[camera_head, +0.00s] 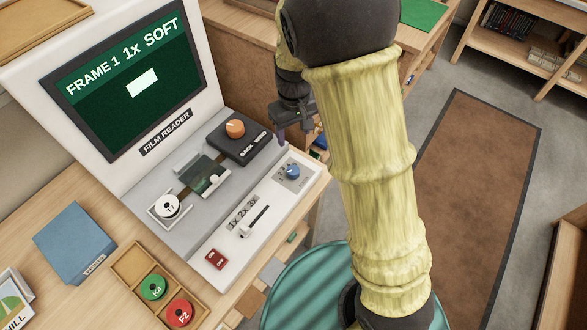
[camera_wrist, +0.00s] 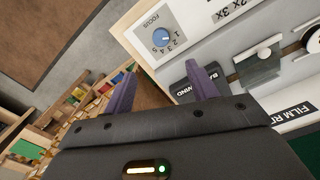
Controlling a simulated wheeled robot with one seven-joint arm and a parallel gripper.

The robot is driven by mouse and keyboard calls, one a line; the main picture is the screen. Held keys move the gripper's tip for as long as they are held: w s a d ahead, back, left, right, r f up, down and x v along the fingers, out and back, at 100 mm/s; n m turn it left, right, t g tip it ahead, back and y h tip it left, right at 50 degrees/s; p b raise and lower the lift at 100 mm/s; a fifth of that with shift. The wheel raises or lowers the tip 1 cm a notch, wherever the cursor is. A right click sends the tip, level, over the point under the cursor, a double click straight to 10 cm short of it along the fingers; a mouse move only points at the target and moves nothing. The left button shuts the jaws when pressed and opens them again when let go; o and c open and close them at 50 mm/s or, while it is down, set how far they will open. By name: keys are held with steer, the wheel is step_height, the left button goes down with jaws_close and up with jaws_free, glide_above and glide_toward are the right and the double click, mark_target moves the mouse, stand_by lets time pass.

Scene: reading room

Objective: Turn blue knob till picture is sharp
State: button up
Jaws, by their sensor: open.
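The blue knob (camera_head: 292,171) sits on the white front panel at the right end of the film reader (camera_head: 140,185). In the wrist view the blue knob (camera_wrist: 160,37) shows a white pointer mark, with the label FOCUS and a number scale beside it.
An orange knob (camera_head: 235,128) on a black BACK/WIND block stands left of my gripper. A zoom slider (camera_head: 254,221) and a red on/off switch (camera_head: 216,259) share the front panel. A wooden tray (camera_head: 136,257) holds green and red reels. A blue box (camera_head: 74,243) lies left.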

mark_target(293, 170)
step_height(293, 170, down, 18)
steer(key=shift+a+r, duration=0.15)
steer(key=shift+r, duration=0.1)
stand_by(0.5)
steer(key=c, duration=1)
